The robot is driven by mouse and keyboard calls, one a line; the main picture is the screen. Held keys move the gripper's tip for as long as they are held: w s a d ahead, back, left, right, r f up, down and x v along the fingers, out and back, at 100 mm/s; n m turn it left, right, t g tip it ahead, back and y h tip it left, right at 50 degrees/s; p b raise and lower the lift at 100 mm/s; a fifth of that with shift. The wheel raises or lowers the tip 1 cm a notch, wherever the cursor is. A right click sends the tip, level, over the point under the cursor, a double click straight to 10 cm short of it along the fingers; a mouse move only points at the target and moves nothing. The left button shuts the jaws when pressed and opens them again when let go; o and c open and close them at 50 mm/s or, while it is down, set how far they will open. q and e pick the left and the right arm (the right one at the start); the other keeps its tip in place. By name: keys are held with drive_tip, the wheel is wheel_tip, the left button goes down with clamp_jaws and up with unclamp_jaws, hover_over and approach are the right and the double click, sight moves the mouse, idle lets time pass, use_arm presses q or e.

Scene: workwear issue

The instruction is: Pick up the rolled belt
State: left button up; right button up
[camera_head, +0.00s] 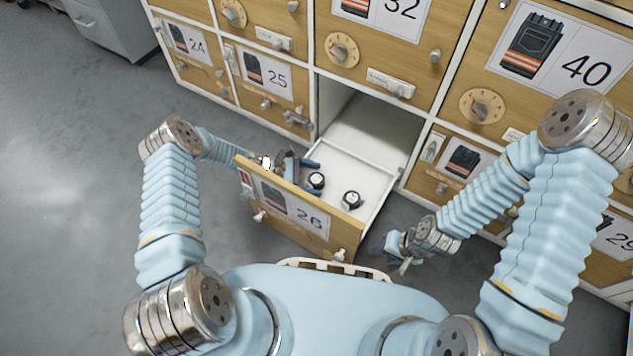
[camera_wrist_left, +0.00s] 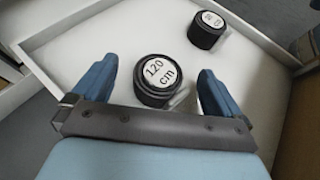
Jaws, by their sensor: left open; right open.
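Two black rolled belts with white round labels lie in the open white drawer numbered 26. The nearer rolled belt (camera_head: 316,180) reads "120 cm" in the left wrist view (camera_wrist_left: 157,80). The other rolled belt (camera_head: 351,200) lies further right; its label in the left wrist view (camera_wrist_left: 206,29) appears upside down and is hard to read. My left gripper (camera_head: 314,177) is open over the drawer, and its fingers (camera_wrist_left: 157,87) stand on either side of the 120 cm belt, apart from it. My right gripper (camera_head: 391,255) is open and empty, outside the drawer to its right.
The drawer's wooden front (camera_head: 300,217) and white walls (camera_head: 383,192) surround the belts. Numbered wooden compartments with dials and knobs stand behind and to the right, including 25 (camera_head: 268,78) and 40 (camera_head: 550,60). Grey floor (camera_head: 70,200) is clear at the left.

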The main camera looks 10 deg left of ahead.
use_arm(q)
drive_tip(key=c, duration=1.2)
